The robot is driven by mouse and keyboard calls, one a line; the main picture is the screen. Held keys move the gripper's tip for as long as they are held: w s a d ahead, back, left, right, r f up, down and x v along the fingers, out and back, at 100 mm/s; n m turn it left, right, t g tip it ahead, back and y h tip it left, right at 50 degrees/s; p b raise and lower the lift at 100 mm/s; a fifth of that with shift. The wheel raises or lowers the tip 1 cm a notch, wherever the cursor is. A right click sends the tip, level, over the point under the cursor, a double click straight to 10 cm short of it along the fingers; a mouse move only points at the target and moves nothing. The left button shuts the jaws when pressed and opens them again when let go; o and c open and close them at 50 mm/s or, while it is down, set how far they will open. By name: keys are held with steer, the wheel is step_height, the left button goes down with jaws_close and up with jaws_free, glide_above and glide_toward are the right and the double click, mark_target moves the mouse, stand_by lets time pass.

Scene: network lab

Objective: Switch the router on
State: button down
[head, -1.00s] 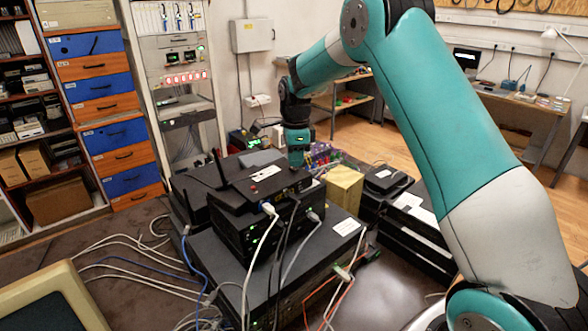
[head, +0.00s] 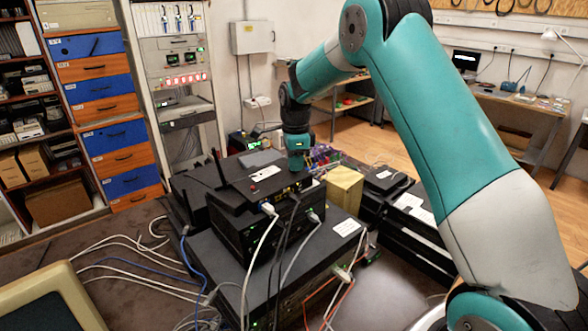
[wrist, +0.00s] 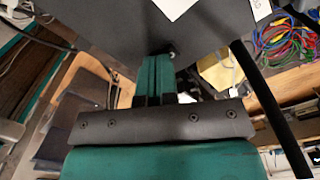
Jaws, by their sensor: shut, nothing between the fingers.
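The router is a flat black box (head: 262,186) with upright antennas, on top of a stack of black devices. A white label and a small red mark show on its top. In the wrist view its dark top (wrist: 130,22) fills the upper part, with part of a white label. My gripper (head: 297,168) points down at the router's far right edge. In the wrist view its teal fingers (wrist: 156,72) are shut together and empty, with their tips close to the router's edge beside a small dark round part (wrist: 171,53). I cannot tell whether they touch it.
White and grey cables (head: 262,245) hang from the stack's front. A yellow box (head: 344,188) stands right of the router. A black antenna (wrist: 268,105) rises close to the right of my gripper. Coloured cables (wrist: 284,42) lie beyond. More black devices (head: 410,215) stand at the right.

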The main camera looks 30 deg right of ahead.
step_height(320, 180, up, 7)
steer(key=p, duration=0.5)
steer(key=shift+p, duration=0.35)
steer(key=shift+f, duration=0.1)
stand_by(0.3)
steer(key=s+a+r+n+y+b, duration=0.1)
steer(key=s+a+r+n+b, duration=0.15)
steer(key=s+a+n, duration=0.45)
steer(key=s+a+r+n+y+b, duration=0.1)
steer(key=s+a+r+n+b, duration=0.15)
steer(key=s+a+n, duration=0.45)
steer(key=s+a+f+n+y+b, duration=0.1)
steer(key=s+a+n+b, duration=0.1)
steer(key=s+n, duration=0.5)
steer(key=s+a+f+n+y+b, duration=0.1)
steer(key=s+a+n, duration=0.3)
steer(key=s+n, duration=0.4)
steer(key=s+f+b, duration=0.1)
steer(key=s, duration=0.6)
steer(key=shift+s, duration=0.25)
